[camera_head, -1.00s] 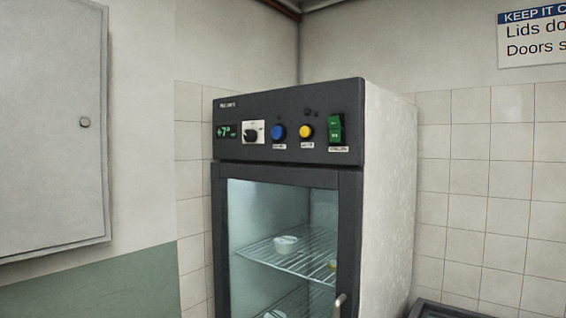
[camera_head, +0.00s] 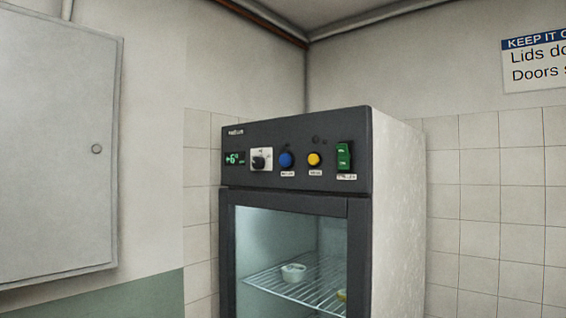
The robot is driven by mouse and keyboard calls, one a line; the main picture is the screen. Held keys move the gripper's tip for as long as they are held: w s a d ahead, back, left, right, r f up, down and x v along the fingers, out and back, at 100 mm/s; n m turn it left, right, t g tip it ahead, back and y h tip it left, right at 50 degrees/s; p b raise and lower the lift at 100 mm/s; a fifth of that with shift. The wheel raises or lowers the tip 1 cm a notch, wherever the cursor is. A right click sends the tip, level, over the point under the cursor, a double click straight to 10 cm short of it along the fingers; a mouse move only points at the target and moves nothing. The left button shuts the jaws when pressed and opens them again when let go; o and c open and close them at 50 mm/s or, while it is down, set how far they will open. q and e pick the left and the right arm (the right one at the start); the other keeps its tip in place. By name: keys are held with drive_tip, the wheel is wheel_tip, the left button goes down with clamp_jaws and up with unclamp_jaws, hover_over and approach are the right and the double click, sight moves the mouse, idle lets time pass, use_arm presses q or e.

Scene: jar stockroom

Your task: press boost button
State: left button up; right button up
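The control panel (camera_head: 300,184) is a dark strip across the top front of a tall glass-door cooler (camera_head: 398,215). From left to right it bears a green digital display (camera_head: 235,158), a black knob on a white plate (camera_head: 261,160), a round blue button (camera_head: 286,160), a round yellow button (camera_head: 314,159) and a green rocker switch (camera_head: 344,156). Small labels sit under the buttons and the switch; their words are too small to read, so I cannot tell which control is boost. Neither of my grippers is in view.
The glass door (camera_head: 290,258) looks shut. Behind it a white cup (camera_head: 293,272) stands on a wire shelf (camera_head: 300,289). A grey wall cabinet (camera_head: 55,150) hangs at the left, and a sign (camera_head: 535,60) at the upper right. Tiled wall lies right of the cooler.

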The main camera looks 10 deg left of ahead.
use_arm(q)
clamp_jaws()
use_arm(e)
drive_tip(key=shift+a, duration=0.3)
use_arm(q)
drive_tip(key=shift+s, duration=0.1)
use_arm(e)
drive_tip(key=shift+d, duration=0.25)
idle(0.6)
